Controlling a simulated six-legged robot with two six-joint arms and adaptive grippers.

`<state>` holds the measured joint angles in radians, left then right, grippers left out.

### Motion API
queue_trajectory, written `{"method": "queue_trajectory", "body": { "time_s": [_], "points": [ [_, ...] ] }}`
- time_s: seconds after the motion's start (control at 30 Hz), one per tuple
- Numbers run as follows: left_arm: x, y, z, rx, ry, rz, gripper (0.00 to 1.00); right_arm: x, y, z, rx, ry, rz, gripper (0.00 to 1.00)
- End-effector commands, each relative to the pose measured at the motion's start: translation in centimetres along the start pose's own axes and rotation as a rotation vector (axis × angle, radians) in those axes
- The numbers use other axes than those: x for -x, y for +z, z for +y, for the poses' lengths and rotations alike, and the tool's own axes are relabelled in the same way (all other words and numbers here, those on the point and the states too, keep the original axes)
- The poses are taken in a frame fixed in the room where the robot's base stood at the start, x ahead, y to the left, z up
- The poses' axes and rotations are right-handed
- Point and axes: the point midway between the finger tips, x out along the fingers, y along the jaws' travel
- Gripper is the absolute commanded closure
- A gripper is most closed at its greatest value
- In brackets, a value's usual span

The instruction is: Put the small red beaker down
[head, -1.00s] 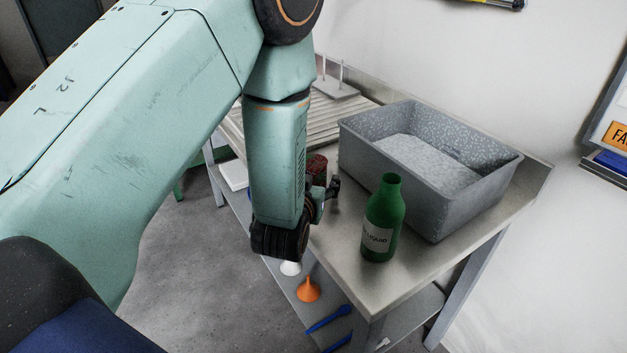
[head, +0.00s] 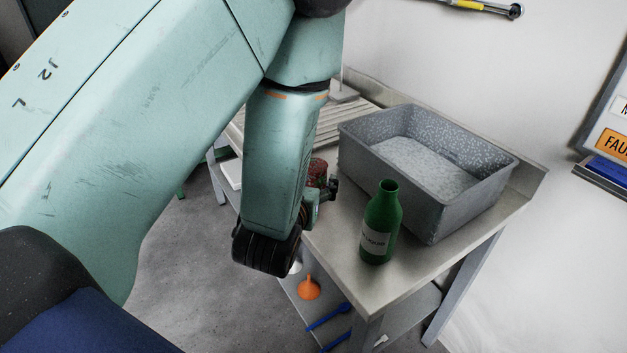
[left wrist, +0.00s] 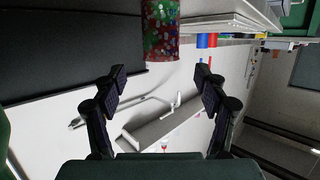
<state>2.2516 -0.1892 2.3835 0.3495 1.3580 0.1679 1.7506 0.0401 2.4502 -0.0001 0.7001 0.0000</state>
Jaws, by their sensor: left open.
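The small red beaker (head: 317,169) stands on the metal table, partly hidden behind my left arm in the head view. In the left wrist view the beaker (left wrist: 160,32) shows at the top, with red and green speckles, and its upper part is cut off by the frame. My left gripper (head: 324,192) is at the table's near edge, close in front of the beaker. In the left wrist view its two fingers (left wrist: 162,80) are spread wide with nothing between them, and the beaker lies just beyond the tips. My right gripper is not in view.
A green bottle (head: 381,222) stands right of my left gripper near the table's front edge. A grey speckled tub (head: 440,212) fills the table's back right. A ribbed rack (head: 345,122) lies behind the beaker. An orange funnel (head: 309,289) is on the lower shelf.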

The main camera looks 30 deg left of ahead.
Motion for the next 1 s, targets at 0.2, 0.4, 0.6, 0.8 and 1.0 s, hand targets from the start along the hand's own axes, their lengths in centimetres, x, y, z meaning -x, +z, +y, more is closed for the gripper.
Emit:
{"method": "queue_trajectory", "body": {
  "time_s": [0.2,0.4,0.6,0.8,1.0],
  "points": [
    [-2.4,0.0,-0.1,0.004,-0.002,0.001,0.27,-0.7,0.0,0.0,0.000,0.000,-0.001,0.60],
    [-5.4,-0.4,-0.2,0.003,-0.002,0.002,0.27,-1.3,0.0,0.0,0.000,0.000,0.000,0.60],
    [-6.9,-0.4,-0.2,0.000,-0.002,0.000,0.27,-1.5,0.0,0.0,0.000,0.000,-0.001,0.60],
    [-7.0,-0.4,-0.2,-0.001,-0.001,0.000,0.27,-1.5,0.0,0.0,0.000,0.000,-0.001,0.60],
    [-6.9,-0.4,-0.2,-0.001,-0.001,0.000,0.43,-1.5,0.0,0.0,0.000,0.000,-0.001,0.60]
  ]
}}
